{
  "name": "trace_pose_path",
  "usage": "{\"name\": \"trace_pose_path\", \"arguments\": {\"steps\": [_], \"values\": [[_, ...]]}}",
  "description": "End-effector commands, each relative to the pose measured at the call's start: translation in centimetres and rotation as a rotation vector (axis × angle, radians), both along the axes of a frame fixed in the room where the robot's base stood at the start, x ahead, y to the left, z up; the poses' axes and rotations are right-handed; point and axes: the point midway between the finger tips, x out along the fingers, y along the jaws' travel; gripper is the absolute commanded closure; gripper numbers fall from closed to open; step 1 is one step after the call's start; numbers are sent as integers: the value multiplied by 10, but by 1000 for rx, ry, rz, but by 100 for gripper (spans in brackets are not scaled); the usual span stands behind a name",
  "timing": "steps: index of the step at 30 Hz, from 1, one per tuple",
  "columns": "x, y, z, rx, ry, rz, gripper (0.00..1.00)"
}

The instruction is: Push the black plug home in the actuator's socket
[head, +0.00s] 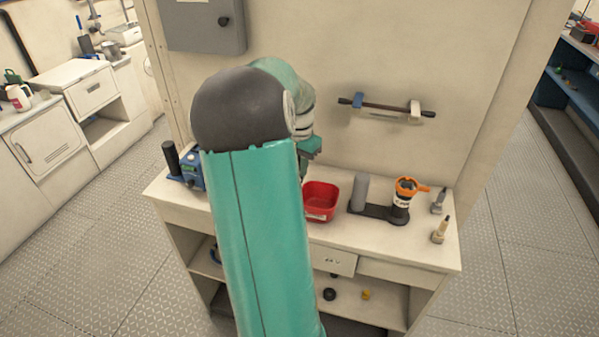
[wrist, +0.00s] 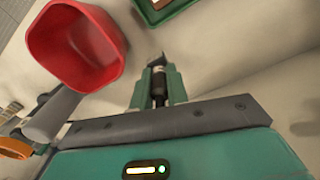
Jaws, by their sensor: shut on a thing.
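My gripper (wrist: 158,88) is shut on a small black piece (wrist: 158,84), which looks like the plug, held between its two teal fingers in the wrist view. In the head view my arm hides the fingers and the plug. A blue device with a black upright cylinder (head: 191,168) stands at the left end of the bench, partly behind my arm. A black base with a grey cylinder (head: 360,192) stands right of centre. I cannot tell which of them is the actuator, and no socket shows clearly.
A red bin (head: 320,200) sits on the bench beside my arm; it also shows in the wrist view (wrist: 48,40). A bar (head: 385,107) is mounted on the wall.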

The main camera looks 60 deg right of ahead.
Motion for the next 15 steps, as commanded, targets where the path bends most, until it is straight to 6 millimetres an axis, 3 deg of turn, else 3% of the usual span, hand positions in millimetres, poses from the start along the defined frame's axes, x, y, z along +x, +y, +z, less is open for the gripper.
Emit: {"name": "trace_pose_path", "arguments": {"steps": [10, 15], "values": [[-16, 44, 57, -2, -6, 3, 100], [-28, 77, 70, -1, -6, 2, 100]]}}
